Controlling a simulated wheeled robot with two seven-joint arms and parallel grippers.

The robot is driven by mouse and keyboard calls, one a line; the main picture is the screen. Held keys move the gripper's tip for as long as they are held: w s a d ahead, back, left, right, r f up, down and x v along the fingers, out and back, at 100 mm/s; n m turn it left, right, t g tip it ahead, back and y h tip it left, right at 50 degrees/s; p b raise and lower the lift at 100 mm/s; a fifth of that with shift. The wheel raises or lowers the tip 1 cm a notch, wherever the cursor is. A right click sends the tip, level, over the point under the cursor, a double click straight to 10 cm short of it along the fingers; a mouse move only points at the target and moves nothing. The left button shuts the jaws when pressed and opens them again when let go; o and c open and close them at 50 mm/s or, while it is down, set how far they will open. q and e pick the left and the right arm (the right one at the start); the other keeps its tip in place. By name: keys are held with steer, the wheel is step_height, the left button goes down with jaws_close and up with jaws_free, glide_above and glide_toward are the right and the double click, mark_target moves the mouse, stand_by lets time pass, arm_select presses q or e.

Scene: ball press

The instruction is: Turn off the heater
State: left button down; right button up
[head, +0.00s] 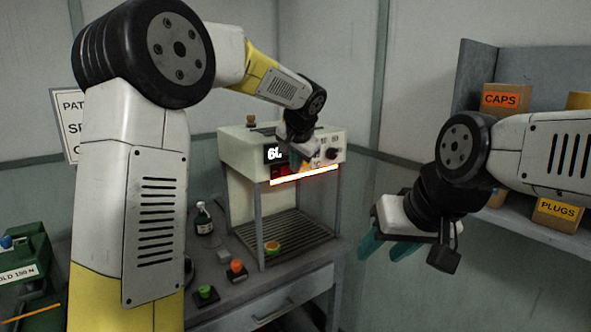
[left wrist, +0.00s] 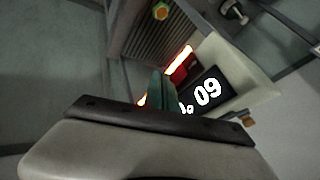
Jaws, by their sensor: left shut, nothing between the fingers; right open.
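The heater (head: 240,144) is a cream box on grey posts over a slatted shelf, with a glowing orange bar (head: 305,176) under its front edge. Its front has a lit display (head: 274,154), a dark knob (head: 333,154) and small markings. My left gripper (head: 296,162) is shut and empty at the heater's front, between the display and the knob. In the left wrist view its teal fingers (left wrist: 158,92) are together in front of the glow, beside the display (left wrist: 207,92). I cannot tell whether they touch the panel. My right gripper (head: 385,243) is open and empty, right of the heater.
A bottle (head: 203,218), an orange button (head: 236,268) and a green button (head: 206,293) are on the grey bench. Shelves with a CAPS box (head: 506,98) and a PLUGS box (head: 558,213) stand right.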

arm_select(q)
steer(key=v, duration=0.7)
steer(key=shift+s+d+r, duration=0.15)
steer(key=shift+s, duration=0.1)
